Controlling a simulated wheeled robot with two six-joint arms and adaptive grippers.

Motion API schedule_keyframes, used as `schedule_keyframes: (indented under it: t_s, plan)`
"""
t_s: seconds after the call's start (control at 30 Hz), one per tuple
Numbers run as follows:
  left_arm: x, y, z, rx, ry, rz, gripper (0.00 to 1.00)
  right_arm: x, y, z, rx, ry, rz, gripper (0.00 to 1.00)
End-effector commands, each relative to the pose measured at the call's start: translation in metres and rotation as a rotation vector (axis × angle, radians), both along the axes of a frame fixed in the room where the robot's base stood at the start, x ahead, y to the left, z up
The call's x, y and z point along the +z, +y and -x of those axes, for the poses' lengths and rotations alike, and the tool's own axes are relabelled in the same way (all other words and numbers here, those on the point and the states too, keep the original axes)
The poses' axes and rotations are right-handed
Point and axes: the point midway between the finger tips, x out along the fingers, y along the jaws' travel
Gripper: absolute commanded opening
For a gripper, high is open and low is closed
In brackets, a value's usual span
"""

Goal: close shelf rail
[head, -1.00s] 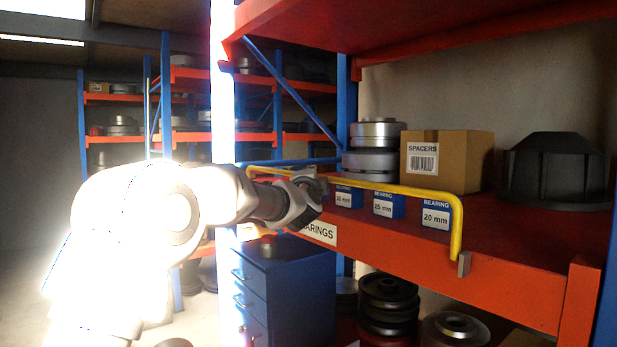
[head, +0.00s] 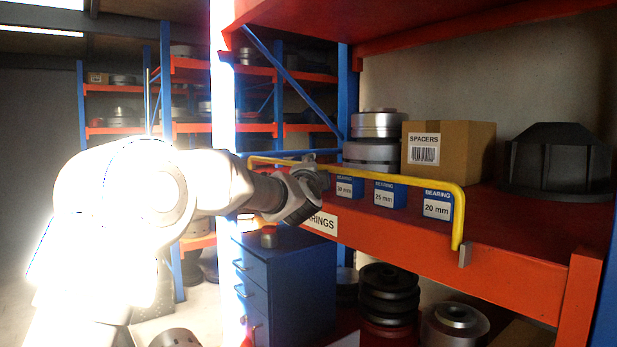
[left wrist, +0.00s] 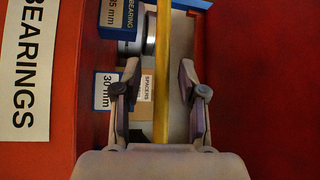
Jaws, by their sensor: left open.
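The yellow shelf rail (head: 400,178) runs along the front of the red shelf (head: 400,228), in front of the bearing boxes. Its near end bends down to a grey bracket (head: 465,254) on the shelf beam. My left gripper (head: 312,168) is at the rail's far half. In the left wrist view the rail (left wrist: 161,50) passes between the two spread fingers of my left gripper (left wrist: 160,78), with a gap on both sides. Whether the rail touches the palm is hidden. My right gripper is not in view.
Blue bearing boxes (head: 437,204) stand behind the rail. A cardboard spacers box (head: 462,150), metal discs (head: 376,127) and a black hub (head: 560,165) stand farther back. A blue drawer cabinet (head: 295,290) is below my left gripper. An upper red shelf (head: 440,25) hangs above.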

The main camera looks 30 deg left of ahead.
Motion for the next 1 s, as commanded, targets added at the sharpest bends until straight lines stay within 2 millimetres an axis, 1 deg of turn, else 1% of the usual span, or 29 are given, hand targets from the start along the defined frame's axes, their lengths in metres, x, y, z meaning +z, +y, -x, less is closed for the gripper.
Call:
schedule_keyframes:
  t_s: [0.2,0.3,0.4,0.53,0.93,1.0]
  plan:
    - [-0.008,-0.022,0.052,-0.002,0.002,-0.001,0.41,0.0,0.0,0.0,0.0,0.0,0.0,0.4]
    - [-0.012,-0.031,0.072,-0.002,0.0,0.0,0.41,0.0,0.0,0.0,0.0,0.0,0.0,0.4]
    - [-0.015,-0.036,0.085,-0.001,0.0,-0.001,0.41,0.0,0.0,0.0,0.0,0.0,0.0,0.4]
    - [-0.016,-0.039,0.092,-0.001,0.0,0.001,0.41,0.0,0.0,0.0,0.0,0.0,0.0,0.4]
    - [-0.016,-0.039,0.091,-0.001,0.0,0.0,0.41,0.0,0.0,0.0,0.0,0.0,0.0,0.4]
    - [-0.02,-0.039,0.09,-0.001,0.005,0.001,0.41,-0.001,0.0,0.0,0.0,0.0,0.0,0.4]
